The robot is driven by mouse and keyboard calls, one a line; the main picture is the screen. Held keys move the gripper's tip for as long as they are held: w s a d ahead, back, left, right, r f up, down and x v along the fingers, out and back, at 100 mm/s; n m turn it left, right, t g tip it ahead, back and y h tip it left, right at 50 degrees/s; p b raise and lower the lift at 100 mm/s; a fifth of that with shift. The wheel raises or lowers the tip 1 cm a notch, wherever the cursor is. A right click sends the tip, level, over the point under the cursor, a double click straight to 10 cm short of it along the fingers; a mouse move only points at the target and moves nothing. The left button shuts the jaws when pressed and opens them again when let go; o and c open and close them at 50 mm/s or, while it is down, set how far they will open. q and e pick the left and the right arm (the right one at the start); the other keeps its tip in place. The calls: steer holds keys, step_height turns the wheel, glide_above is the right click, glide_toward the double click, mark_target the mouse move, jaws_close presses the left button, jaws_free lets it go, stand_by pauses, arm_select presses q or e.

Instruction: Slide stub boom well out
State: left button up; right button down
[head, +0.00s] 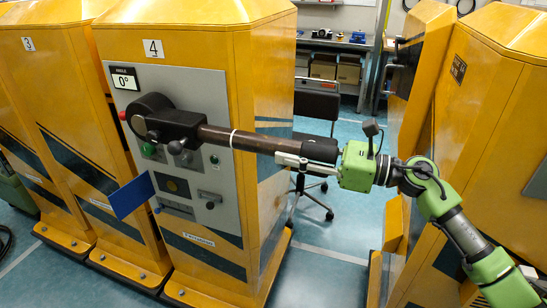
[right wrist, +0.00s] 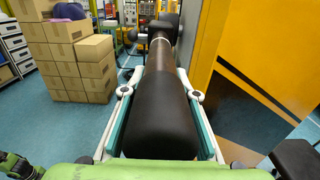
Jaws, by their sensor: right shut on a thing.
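The stub boom (head: 248,140) is a brown rod with a black grip end and a white ring, sticking out to the right from a black pivot housing (head: 165,122) on the front of gate cabinet 4 (head: 190,185). My right gripper (head: 290,158) is shut on the black end of the boom. In the right wrist view the boom (right wrist: 158,100) runs away from the camera between the two fingers of my right gripper (right wrist: 160,95), with the white ring farther along it. The angle display (head: 124,78) reads 0°.
A blue flap (head: 132,196) juts from the cabinet's lower front. An office chair (head: 316,105) stands behind the boom. Other yellow cabinets stand at left (head: 60,120) and right (head: 490,120). The right wrist view shows stacked cardboard boxes (right wrist: 75,60). Blue floor (head: 330,255) lies open between the cabinets.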

mark_target(310, 156)
steer(key=b+v, duration=0.1)
steer(key=v, duration=0.2)
steer(key=shift+d, duration=0.15)
arm_select(q)
step_height(310, 156, down, 2)
steer(key=shift+f, duration=0.1)
arm_select(e)
steer(key=c, duration=1.6)
jaws_free()
steer(key=shift+o, duration=0.2)
steer(key=shift+s+d, duration=0.15)
steer(key=shift+d, duration=0.05)
steer(key=v, duration=1.2)
